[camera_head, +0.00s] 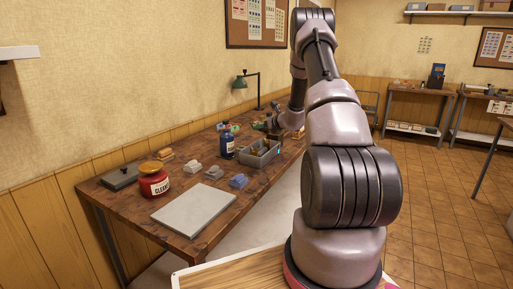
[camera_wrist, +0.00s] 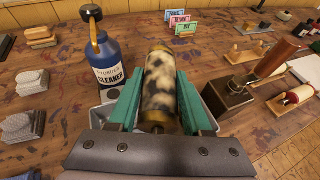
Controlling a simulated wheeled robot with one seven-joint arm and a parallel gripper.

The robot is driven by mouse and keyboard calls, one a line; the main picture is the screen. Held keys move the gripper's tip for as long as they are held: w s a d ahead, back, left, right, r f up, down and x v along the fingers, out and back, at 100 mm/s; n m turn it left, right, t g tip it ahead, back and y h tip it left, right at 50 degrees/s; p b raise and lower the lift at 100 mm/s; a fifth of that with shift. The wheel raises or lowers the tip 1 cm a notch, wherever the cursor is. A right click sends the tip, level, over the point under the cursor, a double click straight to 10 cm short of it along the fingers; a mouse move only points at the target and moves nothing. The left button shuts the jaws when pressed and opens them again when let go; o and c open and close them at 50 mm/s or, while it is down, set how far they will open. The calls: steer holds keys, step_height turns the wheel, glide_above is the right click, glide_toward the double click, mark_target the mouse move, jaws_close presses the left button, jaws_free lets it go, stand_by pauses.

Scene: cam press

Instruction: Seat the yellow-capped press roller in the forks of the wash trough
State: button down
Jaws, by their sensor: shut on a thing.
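My gripper (camera_wrist: 162,78) has teal fingers shut on a press roller (camera_wrist: 160,92) in the wrist view. The roller's body is mottled cream and black, and its near end is yellowish. Its far end is hard to make out. The grey wash trough (camera_wrist: 211,122) lies below the gripper, and its walls show on both sides of the fingers. The trough also stands on the bench in the head view (camera_head: 262,161). Its forks are hidden by the gripper and roller in the wrist view and too small to tell in the head view.
A blue cleaner bottle (camera_wrist: 108,62) stands close left of the gripper. A dark box (camera_wrist: 228,96) stands close right. Wooden racks with rollers (camera_wrist: 296,96) lie farther right. Small cards (camera_wrist: 180,26) stand behind. A red jar (camera_head: 153,180) and grey plate (camera_head: 194,211) occupy the bench's near end.

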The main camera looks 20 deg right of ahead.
step_height(320, 180, down, 9)
steer(key=shift+f, duration=0.1)
stand_by(0.3)
steer(key=shift+f, duration=0.15)
steer(key=shift+c, duration=1.7)
jaws_free()
